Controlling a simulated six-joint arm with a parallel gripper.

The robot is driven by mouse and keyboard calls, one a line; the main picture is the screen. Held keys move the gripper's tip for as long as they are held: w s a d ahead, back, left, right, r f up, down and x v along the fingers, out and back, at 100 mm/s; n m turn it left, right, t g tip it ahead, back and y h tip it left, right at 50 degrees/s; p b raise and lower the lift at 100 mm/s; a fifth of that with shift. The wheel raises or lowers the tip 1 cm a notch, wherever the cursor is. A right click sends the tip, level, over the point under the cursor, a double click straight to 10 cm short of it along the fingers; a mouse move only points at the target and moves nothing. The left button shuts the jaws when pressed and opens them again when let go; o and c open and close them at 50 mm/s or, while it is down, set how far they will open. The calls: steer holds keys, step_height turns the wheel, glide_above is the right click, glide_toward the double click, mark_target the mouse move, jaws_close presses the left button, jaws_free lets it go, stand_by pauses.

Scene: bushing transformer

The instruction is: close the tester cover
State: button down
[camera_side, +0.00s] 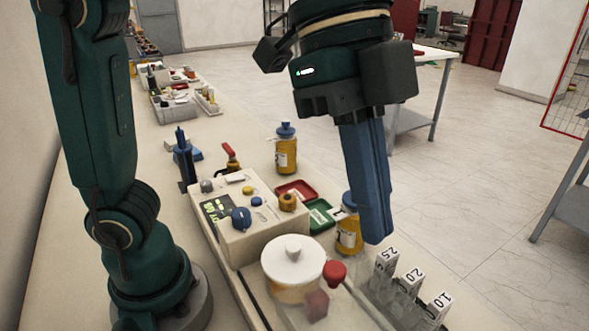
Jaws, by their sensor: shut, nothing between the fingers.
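The tester (240,232) is a beige box with a small display, knobs and buttons on its sloped top, standing on the bench in the middle. In front of it is a round white lid (293,259) with a white knob, on a yellowish vessel. A red knob (334,273) and a reddish block (317,305) are beside it; a pale, see-through surface seems to lie around them, but I cannot tell the cover's outline or whether it is open. My gripper (377,238) has long blue fingers pressed together, pointing down, empty, above and right of the white lid.
Numbered blocks (410,288) stand in a row at the lower right. A yellow bottle (348,232) is close behind my fingers; another bottle (286,152) stands farther back. Red (295,190) and green (320,215) trays lie beside the tester. A blue stand (185,160) is behind it.

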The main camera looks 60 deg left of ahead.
glide_above(359, 307)
steer(key=d, duration=0.2)
step_height(359, 307, down, 8)
steer(key=shift+w+r, duration=0.1)
steer(key=shift+r, duration=0.05)
steer(key=shift+a, duration=1.15)
steer(key=shift+s+a, duration=0.25)
steer(key=shift+a, duration=0.6)
steer(key=a, duration=1.3)
steer(key=shift+a, duration=0.3)
